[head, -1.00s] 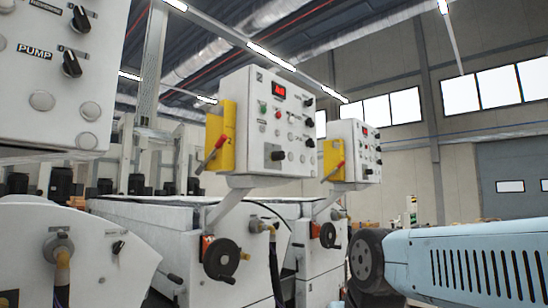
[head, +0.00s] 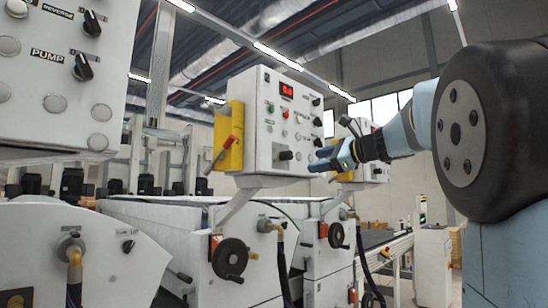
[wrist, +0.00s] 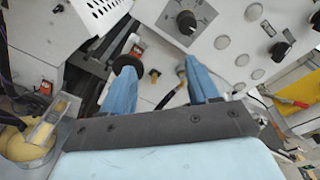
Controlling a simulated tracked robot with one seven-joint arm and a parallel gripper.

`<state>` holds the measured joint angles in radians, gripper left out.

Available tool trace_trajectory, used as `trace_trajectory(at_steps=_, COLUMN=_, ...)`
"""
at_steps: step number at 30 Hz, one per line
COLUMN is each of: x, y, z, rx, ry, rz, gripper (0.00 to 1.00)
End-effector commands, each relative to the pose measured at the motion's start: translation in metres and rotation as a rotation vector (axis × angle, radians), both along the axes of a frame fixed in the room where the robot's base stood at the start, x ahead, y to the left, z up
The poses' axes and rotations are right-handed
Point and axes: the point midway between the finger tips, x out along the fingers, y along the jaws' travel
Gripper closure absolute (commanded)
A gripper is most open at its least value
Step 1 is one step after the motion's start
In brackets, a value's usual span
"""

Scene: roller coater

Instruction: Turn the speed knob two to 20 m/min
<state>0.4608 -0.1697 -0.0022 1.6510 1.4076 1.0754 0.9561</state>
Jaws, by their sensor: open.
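The middle control panel (head: 262,130) is a white box with a red lit display (head: 286,90), too small to read. A black knob (head: 286,155) sits on a grey plate low on its face. The wrist view shows a black knob with a dial scale (wrist: 187,22) at the top, beyond my fingertips; its printed numbers are not readable. I cannot tell from labels which knob is speed knob two. My gripper (head: 318,160) is open and empty beside the panel's lower right. Its blue fingers (wrist: 160,78) are apart, with no knob between them.
A nearer panel with a PUMP switch (head: 83,67) fills the upper left. A yellow box with a red handle (head: 229,145) hangs on the middle panel's left side. Handwheels (head: 230,258) stand below. Another panel (head: 376,170) is partly behind my arm.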

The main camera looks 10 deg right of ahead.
Motion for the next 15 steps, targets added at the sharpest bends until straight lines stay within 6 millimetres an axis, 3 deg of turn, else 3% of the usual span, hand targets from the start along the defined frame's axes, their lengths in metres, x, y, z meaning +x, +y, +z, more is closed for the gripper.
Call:
trace_trajectory(at_steps=3, x=0.010, y=-0.016, z=0.021, rx=0.096, ry=-0.017, rz=-0.012, gripper=0.40)
trace_trajectory(at_steps=7, x=0.015, y=-0.021, z=0.030, rx=0.141, ry=-0.023, rz=-0.014, gripper=0.40)
trace_trajectory(at_steps=15, x=0.042, y=-0.003, z=0.030, rx=0.146, ry=-0.023, rz=-0.013, gripper=0.40)
